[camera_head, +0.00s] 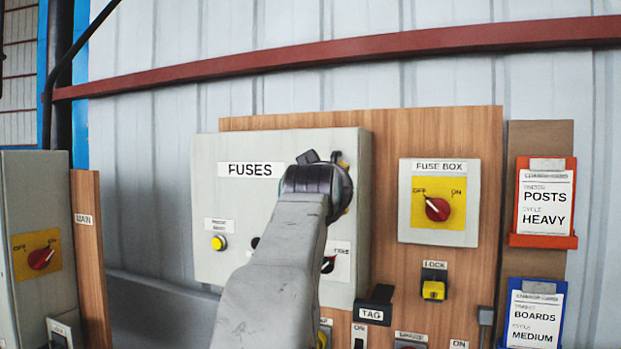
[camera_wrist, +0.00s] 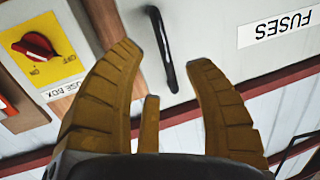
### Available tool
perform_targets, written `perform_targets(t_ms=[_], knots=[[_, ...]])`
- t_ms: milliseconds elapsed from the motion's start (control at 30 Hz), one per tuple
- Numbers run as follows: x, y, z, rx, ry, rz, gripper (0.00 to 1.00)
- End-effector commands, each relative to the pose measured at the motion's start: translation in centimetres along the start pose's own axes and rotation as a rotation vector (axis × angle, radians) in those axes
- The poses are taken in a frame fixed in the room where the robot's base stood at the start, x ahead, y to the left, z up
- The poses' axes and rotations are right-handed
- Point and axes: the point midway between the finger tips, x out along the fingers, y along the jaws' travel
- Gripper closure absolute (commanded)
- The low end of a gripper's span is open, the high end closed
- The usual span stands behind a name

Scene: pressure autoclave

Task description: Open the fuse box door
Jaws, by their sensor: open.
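The grey fuse box door (camera_head: 215,180) carries a FUSES label and looks shut. Its label also shows upside down in the wrist view (camera_wrist: 279,27). A black bar handle (camera_wrist: 163,48) stands on the door. My gripper (camera_wrist: 163,56) is open, with the handle between its two fingertips in that picture; I see no clear contact, and how deep the fingers reach is hard to tell. In the head view my gripper (camera_head: 328,165) is at the door's upper right, and my arm hides the handle and the middle of the door.
A FUSE BOX switch (camera_head: 437,209) with a red knob turned towards OFF is right of the door. Below it are a yellow LOCK piece (camera_head: 433,290) and a black TAG holder (camera_head: 375,305). Card holders (camera_head: 543,241) hang farther right.

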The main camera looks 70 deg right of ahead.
Motion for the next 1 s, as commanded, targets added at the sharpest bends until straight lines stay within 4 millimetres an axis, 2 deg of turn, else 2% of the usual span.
perform_targets(t_ms=[267, 700, 1000], knots=[[0.2, 0.0, -1.8, 0.002, 0.07, 0.0, 0.53], [5.1, 0.0, -2.6, 0.003, 0.076, 0.0, 0.53], [6.9, 0.0, -2.6, 0.002, 0.079, 0.0, 0.53]])
